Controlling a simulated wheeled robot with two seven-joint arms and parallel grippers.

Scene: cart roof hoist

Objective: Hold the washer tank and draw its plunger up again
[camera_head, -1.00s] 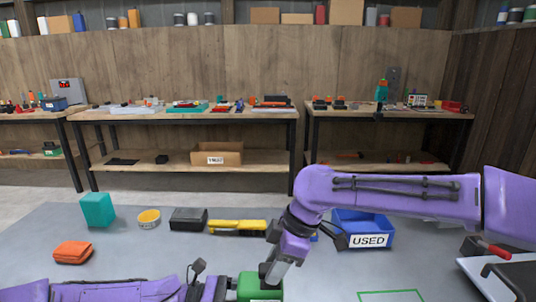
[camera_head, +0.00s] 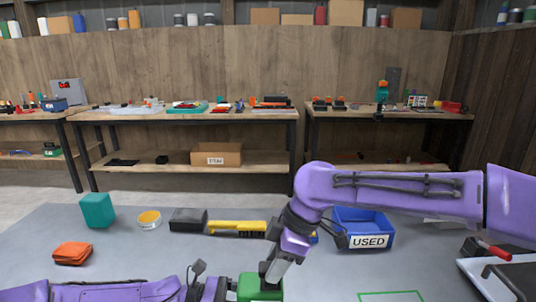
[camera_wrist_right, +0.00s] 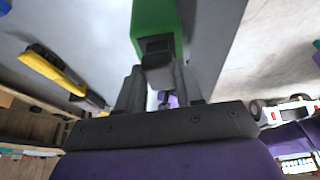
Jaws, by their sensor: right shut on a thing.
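The green washer tank (camera_head: 258,287) stands at the bottom edge of the head view, its lower part cut off. In the right wrist view the tank (camera_wrist_right: 154,18) shows as a green block with a dark part (camera_wrist_right: 157,46) facing the gripper. My right gripper (camera_head: 270,274) points down at the top of the tank and is shut on the plunger; the plunger is mostly hidden between its fingers (camera_wrist_right: 158,80). My left gripper (camera_head: 226,290) is at the left side of the tank; its fingertips are not clear.
On the grey table are a teal block (camera_head: 97,210), an orange cloth (camera_head: 72,253), a yellow-topped tin (camera_head: 149,219), a black box (camera_head: 188,219), a yellow-handled brush (camera_head: 236,228) and a blue USED bin (camera_head: 366,241). A green outline (camera_head: 390,293) marks bare table right of the tank.

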